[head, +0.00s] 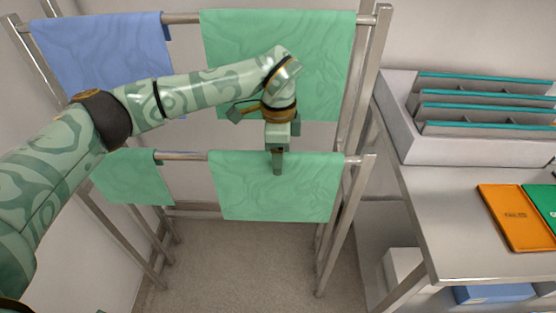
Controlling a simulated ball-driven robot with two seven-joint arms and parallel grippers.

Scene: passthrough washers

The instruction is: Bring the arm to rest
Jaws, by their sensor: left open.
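My left arm reaches in from the left side of the head view and bends down at the wrist. My left gripper (277,168) points down in front of the lower green cloth (300,195), near that cloth's top edge. Its fingers are seen edge-on, with nothing visible held between them. I cannot tell whether the gripper touches the cloth. My right gripper is not in view.
A metal rack (370,80) holds a blue cloth (100,55), an upper green cloth (325,70) and a small green cloth (133,178). At right, a table (450,240) bears a grey divided bin (425,150) and an orange panel (512,217). Floor below is clear.

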